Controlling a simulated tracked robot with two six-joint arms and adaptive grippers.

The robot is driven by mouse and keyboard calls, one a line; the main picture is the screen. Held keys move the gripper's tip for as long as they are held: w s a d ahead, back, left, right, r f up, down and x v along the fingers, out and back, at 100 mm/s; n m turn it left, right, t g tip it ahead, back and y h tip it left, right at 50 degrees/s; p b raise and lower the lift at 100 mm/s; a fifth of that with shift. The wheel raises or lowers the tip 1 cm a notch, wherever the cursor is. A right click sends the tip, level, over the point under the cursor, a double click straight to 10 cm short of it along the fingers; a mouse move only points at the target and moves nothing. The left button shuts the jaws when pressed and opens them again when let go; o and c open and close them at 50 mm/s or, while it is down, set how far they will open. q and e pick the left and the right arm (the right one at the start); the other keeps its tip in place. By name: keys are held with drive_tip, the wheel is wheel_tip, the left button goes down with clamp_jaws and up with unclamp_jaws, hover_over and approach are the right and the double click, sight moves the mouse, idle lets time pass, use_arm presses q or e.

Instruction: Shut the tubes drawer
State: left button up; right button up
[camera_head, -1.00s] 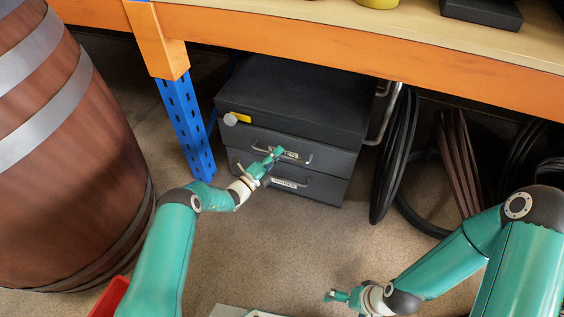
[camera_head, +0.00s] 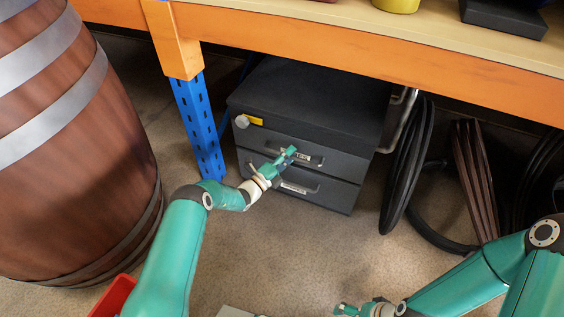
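A dark grey cabinet (camera_head: 310,95) stands on the floor under the bench. Its front has an upper drawer (camera_head: 252,138) and a lower drawer (camera_head: 335,197), each with a bar handle and a small pale label. I cannot read which label says tubes. Both fronts look nearly flush; a small gap cannot be ruled out. My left gripper (camera_head: 286,157) is at the upper drawer's handle and partly covers its label; whether it touches or grips the handle is unclear. My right gripper (camera_head: 345,309) is low at the bottom edge, away from the cabinet, its fingers too small to judge.
A blue bench leg (camera_head: 199,125) stands left of the cabinet, with a wooden barrel (camera_head: 75,160) farther left. The orange bench beam (camera_head: 370,48) runs above. Black hose coils (camera_head: 408,165) hang at the right. The floor (camera_head: 290,250) before the cabinet is clear.

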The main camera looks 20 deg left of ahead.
use_arm(q)
drive_tip(key=v, duration=1.1)
drive_tip(key=shift+s+a, duration=0.2)
drive_tip(key=shift+s, duration=0.1)
drive_tip(key=shift+f, duration=0.1)
